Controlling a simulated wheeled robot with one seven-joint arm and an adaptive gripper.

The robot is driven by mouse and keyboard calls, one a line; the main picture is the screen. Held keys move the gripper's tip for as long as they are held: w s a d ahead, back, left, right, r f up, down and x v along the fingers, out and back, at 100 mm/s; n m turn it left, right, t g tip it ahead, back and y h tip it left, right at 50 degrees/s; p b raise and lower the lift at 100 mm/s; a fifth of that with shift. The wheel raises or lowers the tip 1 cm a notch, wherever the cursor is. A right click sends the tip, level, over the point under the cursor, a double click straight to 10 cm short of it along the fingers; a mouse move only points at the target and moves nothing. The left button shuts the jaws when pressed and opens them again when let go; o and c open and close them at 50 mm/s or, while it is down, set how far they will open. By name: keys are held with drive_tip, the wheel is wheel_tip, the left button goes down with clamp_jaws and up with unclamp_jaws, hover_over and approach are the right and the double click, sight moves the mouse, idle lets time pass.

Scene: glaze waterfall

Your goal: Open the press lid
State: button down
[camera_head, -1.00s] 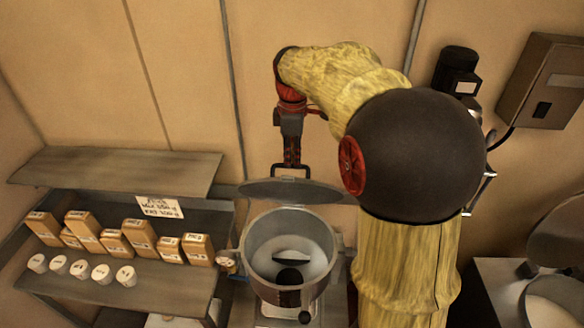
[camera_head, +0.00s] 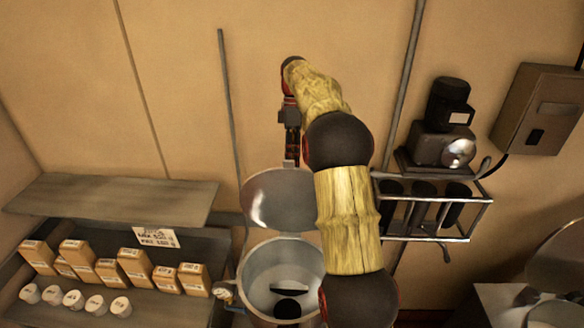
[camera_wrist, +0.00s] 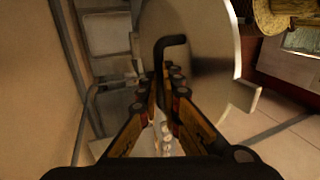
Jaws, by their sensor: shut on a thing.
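The press is a round metal pot (camera_head: 243,280) in the lower middle of the head view, with its mouth uncovered. Its round metal lid (camera_head: 268,203) stands steeply tilted up at the pot's back rim. In the wrist view the lid (camera_wrist: 205,50) is a large shiny disc. My gripper (camera_head: 292,160) is above the lid's upper edge. In the wrist view my gripper (camera_wrist: 159,78) is shut on the lid's black bent handle (camera_wrist: 172,42). In the head view the handle is mostly hidden by the gripper, and my arm covers the pot's right side.
At left, a shelf (camera_head: 110,200) holds several labelled boxes (camera_head: 135,264) and small white-topped jars (camera_head: 72,299). A metal rack (camera_head: 434,238) and a motor unit (camera_head: 447,145) are on the right. A grey wall box (camera_head: 543,108) is at far right. The wall stands close behind the lid.

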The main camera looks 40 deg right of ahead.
drive_tip(key=shift+g+y, duration=0.6)
drive_tip(key=shift+g, duration=0.2)
drive_tip(key=shift+w+d+f, duration=0.35)
drive_tip(key=shift+w+f, duration=0.05)
drive_tip(key=shift+f, duration=0.2)
drive_tip(key=shift+w+d+f, duration=0.4)
drive_tip(key=shift+f, duration=0.2)
drive_tip(key=shift+w+d+f, duration=0.35)
drive_tip(key=shift+w+f, duration=0.05)
drive_tip(key=shift+f, duration=0.2)
drive_tip(key=c, duration=2.3)
unclamp_jaws()
drive_tip(key=shift+c, duration=0.2)
drive_tip(key=shift+o, duration=1.1)
drive_tip(key=shift+w+d, duration=0.35)
drive_tip(key=shift+w, duration=0.15)
drive_tip(key=shift+o, duration=1.1)
drive_tip(key=shift+s+a+r, duration=0.3)
drive_tip(key=shift+s+r, duration=0.1)
drive_tip(key=shift+r, duration=0.05)
drive_tip(key=shift+w+d, duration=0.1)
drive_tip(key=shift+w, duration=0.1)
drive_tip(key=shift+s+r, duration=0.1)
